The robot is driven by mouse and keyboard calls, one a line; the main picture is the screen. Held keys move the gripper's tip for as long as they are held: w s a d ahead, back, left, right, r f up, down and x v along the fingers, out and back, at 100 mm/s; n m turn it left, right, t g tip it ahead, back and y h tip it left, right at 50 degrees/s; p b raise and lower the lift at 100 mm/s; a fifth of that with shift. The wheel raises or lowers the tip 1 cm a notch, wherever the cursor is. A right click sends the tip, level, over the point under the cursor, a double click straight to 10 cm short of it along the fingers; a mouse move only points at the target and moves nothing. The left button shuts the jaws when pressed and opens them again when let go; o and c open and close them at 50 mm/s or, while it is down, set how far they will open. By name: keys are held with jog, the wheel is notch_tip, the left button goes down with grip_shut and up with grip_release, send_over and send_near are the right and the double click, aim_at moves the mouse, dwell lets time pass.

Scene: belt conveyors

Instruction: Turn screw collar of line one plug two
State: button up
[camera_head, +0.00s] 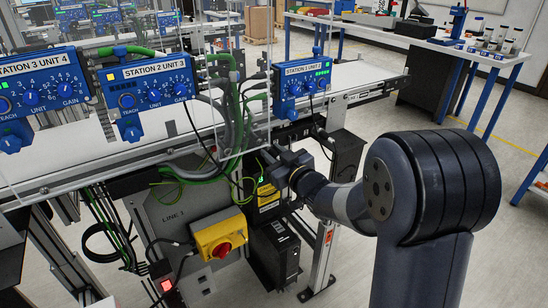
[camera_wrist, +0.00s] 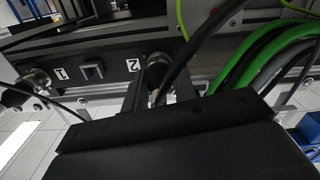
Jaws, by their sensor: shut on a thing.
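The screw collar of plug two (camera_wrist: 157,65) is a round metallic ring beside the white "2" label (camera_wrist: 133,65) on a dark panel. A black cable runs from it up to the right. My gripper (camera_wrist: 158,84) is shut on this collar, with its dark fingers on either side. In the head view my gripper (camera_head: 277,163) reaches under the conveyor near the Line 1 cabinet, and the collar is hidden there. Plug one (camera_wrist: 36,80), with a metallic collar, sits at the left beside the "1" label (camera_wrist: 60,74).
Green and grey cables (camera_wrist: 262,62) hang close on the right of my gripper. A yellow box with a red knob (camera_head: 222,246) is on the grey Line 1 cabinet (camera_head: 160,215). Open floor lies to the right.

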jog(key=n+b, duration=0.1)
jog(key=b, duration=0.1)
jog(key=n+b, duration=0.4)
jog(key=shift+f, duration=0.3)
jog(key=n+b, duration=0.6)
jog(key=shift+n, duration=0.3)
jog(key=n+b, duration=0.4)
jog(key=n, duration=0.2)
jog(key=shift+b, duration=0.35)
jog(key=n+b, duration=0.2)
jog(key=n, duration=0.2)
jog(key=shift+n+b, duration=0.35)
jog(key=shift+n, duration=0.05)
jog(key=o, duration=1)
jog(key=shift+r, duration=0.1)
